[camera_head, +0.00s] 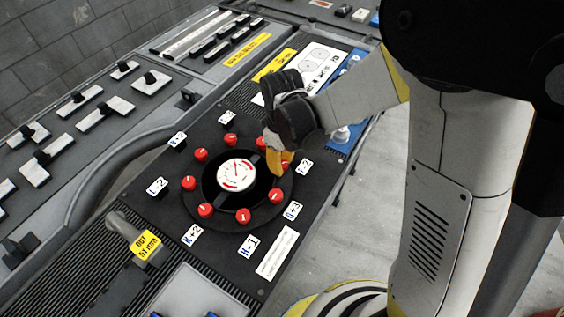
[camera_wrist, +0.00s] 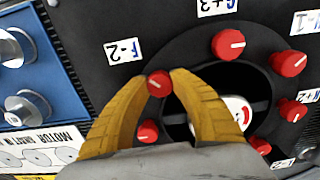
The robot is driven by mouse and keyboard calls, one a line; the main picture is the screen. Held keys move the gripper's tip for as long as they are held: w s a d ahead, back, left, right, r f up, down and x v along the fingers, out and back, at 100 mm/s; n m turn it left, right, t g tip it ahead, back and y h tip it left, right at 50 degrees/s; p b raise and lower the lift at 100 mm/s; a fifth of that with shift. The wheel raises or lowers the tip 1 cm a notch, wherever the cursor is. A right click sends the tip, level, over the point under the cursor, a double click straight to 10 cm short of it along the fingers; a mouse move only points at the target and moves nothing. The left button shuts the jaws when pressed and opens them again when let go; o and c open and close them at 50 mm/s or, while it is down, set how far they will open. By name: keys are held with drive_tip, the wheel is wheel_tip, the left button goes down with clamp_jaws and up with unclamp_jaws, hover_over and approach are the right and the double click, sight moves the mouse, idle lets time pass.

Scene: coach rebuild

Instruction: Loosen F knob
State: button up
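The F knob (camera_wrist: 159,83) is a small red round knob with a pale pointer line, beside the white label F-2 (camera_wrist: 124,49) on the black panel. My gripper (camera_wrist: 160,78) has two yellow fingers in the wrist view, one on each side of this knob, with both tips appearing to touch it. In the head view my gripper (camera_head: 280,168) reaches down to the right side of the round dial plate, beside the F-2 label (camera_head: 304,168). There the yellow fingers mostly hide the F knob.
Several other red knobs ring the white gauge (camera_head: 236,174), including the G knob (camera_head: 276,195) close to my fingers; it also shows in the wrist view (camera_wrist: 228,44). A blue panel with silver knobs (camera_wrist: 28,107) lies at the left. A grey lever (camera_head: 128,228) stands at the lower left.

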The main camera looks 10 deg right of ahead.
sight(283, 163)
drive_tip(key=o, duration=0.4)
wheel_tip(283, 163, up, 12)
idle(0.4)
drive_tip(key=shift+d, duration=0.1)
drive_tip(key=s+d+r+m+t, duration=0.2)
drive_tip(key=s+d+m, duration=0.1)
drive_tip(key=d, duration=0.1)
drive_tip(key=s+d+r+m+t, duration=0.2)
drive_tip(key=s+d+m, duration=0.2)
drive_tip(key=d, duration=0.1)
drive_tip(key=s+d+r+m+t, duration=0.1)
drive_tip(key=s+d+m+t, duration=0.2)
drive_tip(key=s+d, duration=0.1)
drive_tip(key=shift+d+r+m, duration=0.15)
drive_tip(key=shift+r+m, duration=0.15)
drive_tip(key=shift+r, duration=0.1)
